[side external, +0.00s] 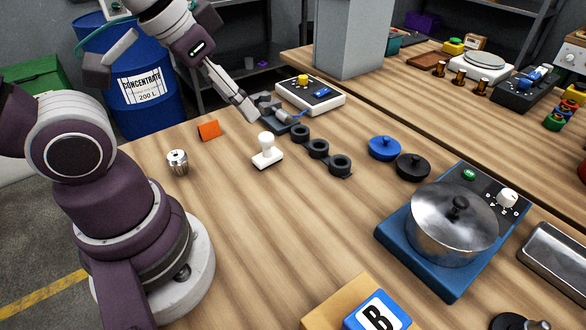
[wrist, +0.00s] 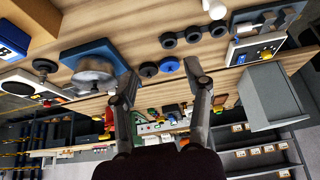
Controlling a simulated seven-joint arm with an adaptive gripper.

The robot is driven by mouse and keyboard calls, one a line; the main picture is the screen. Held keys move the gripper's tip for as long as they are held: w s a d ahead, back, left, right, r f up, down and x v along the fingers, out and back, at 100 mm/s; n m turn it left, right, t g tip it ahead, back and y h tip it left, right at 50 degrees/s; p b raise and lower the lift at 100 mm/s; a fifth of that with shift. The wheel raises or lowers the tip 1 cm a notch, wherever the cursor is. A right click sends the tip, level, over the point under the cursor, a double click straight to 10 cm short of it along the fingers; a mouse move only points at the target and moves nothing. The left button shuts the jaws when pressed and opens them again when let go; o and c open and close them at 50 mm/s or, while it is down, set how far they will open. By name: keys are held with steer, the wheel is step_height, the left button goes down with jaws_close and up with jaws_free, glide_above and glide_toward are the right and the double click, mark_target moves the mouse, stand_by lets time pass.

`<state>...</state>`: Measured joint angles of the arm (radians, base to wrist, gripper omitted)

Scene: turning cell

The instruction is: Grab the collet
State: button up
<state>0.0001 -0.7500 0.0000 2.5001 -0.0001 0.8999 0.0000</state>
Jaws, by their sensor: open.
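The collet (side external: 177,162), a small silver cylinder with slots in its top, stands upright on the wooden bench near my base in the side view. I do not make it out in the wrist view. My gripper (wrist: 161,78) is open and empty, with its two fingers spread apart in the wrist view. In the side view my arm's end is high at the upper left, above the bench and well clear of the collet.
An orange block (side external: 208,130) and a white stamp (side external: 267,152) stand near the collet. Black rings (side external: 318,148), a control box (side external: 310,95) and a pot (side external: 452,225) on a blue hotplate lie further right. Bare wood lies in front of the collet.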

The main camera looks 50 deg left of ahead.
steer(key=o, duration=0.3)
steer(key=shift+o, duration=0.2)
steer(key=n+g+y, duration=0.1)
steer(key=n+g, duration=0.4)
steer(key=n, duration=1.1)
glide_above(176, 156)
steer(key=d, duration=0.1)
step_height(176, 156, down, 11)
steer(key=shift+r, duration=0.1)
steer(key=f, duration=0.4)
steer(key=shift+a+f, duration=0.1)
steer(key=shift+a, duration=0.1)
steer(key=shift+a+f, duration=0.15)
steer(key=shift+f, duration=0.8)
steer(key=shift+a+f, duration=0.2)
steer(key=shift+f, duration=0.75)
steer(key=shift+a+f, duration=0.15)
steer(key=shift+f, duration=0.8)
